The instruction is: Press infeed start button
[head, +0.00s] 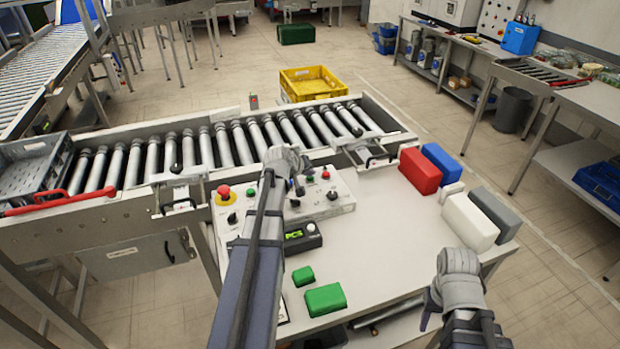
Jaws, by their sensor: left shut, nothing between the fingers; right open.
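The control panel (338,203) is a pale box on the near side of the roller conveyor. I cannot read which button is the infeed start. My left gripper (294,178) is shut and empty over the panel's middle, left of the small red and green buttons. It hides part of the panel; contact cannot be told. My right gripper (432,302) is open and empty over the table's right front.
The roller conveyor (205,150) runs behind the panel, with a grey crate (34,168) at its left end. A small display box (302,238) and green blocks (325,299) lie in front. Red (420,171), blue, white and grey blocks stand right. A yellow crate (312,83) stands behind.

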